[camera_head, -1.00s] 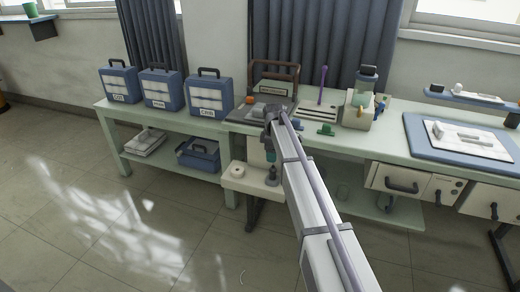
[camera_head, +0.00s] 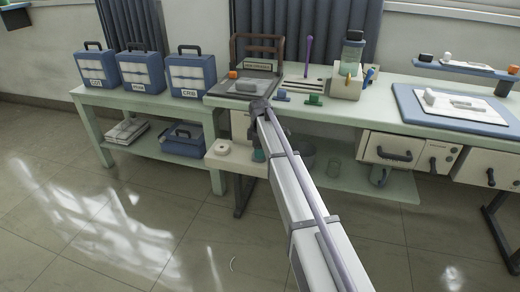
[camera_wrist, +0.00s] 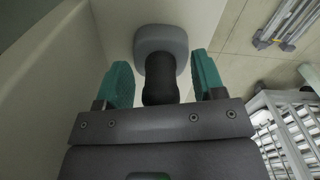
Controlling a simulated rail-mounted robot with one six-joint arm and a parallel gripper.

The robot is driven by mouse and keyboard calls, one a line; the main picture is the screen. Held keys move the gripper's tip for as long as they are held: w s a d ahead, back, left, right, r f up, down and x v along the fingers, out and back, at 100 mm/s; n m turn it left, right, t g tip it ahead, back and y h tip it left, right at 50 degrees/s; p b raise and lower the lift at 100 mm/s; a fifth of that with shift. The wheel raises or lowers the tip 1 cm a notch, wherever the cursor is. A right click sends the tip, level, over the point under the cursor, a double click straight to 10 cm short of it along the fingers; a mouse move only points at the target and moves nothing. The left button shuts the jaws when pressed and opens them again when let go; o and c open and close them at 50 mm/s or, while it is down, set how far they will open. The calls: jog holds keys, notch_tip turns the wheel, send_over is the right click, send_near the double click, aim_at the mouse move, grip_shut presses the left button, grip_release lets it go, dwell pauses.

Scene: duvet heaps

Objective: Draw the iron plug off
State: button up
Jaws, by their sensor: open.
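The iron plug, a dark stem with a wider grey round-cornered part beyond it, shows at the upper middle of the wrist view (camera_wrist: 160,42). My gripper (camera_wrist: 163,75) is open there, one teal finger on each side of the dark stem. In the head view my gripper (camera_head: 258,155) is small, low by the white ledge (camera_head: 232,164) under the bench. My arm hides the plug there.
Blue cases (camera_head: 192,76) stand on the left table. The floor in front is open.

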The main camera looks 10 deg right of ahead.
jog(key=shift+c, duration=0.3)
jog(key=c, duration=1)
jog(key=shift+o, duration=0.2)
jog(key=shift+r+p, duration=2.3)
jog(key=shift+p, duration=0.1)
